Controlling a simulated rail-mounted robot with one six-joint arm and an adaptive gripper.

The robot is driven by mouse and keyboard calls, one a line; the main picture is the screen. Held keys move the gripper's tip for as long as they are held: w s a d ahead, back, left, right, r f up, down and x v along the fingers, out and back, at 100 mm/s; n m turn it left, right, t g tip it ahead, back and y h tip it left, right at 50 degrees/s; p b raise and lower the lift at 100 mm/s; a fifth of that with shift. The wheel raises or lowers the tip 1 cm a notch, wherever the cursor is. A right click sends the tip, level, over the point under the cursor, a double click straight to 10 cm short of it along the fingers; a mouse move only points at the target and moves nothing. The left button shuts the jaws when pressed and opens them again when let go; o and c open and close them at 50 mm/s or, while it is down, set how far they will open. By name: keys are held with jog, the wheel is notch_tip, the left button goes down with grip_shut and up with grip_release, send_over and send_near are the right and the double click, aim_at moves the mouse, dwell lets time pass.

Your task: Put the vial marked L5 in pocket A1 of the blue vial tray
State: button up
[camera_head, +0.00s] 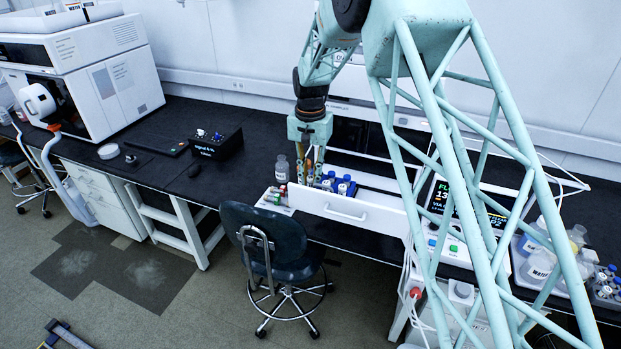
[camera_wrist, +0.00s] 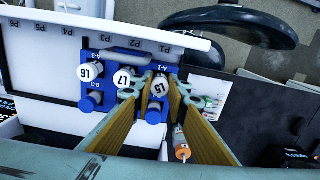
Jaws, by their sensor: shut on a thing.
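The L5 vial (camera_wrist: 159,87), with a white marked cap, is between the fingers of my gripper (camera_wrist: 162,80), which is shut on it. The blue vial tray (camera_wrist: 116,55) lies below in the open white drawer, and L5 shows over its A-1 end. I cannot tell whether the vial is seated in the pocket or just above it. The L7 vial (camera_wrist: 124,78) stands close beside the left finger, and another capped vial (camera_wrist: 90,72) stands further left near the A-3 mark. In the head view, my gripper (camera_head: 309,163) is at the left end of the tray vials.
The white drawer (camera_head: 350,205) has raised walls and P marks along its rim. An orange-ended vial (camera_wrist: 181,148) is near the right finger. A clear bottle (camera_head: 281,168) stands left of my gripper. A chair (camera_head: 262,240) is in front of the bench.

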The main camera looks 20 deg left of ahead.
jog(key=o, duration=0.8)
jog(key=o, duration=0.4)
jog(key=shift+o, duration=0.2)
jog(key=shift+r, duration=0.2)
jog(key=shift+r+p, duration=1.45)
jog(key=shift+r, duration=1.85)
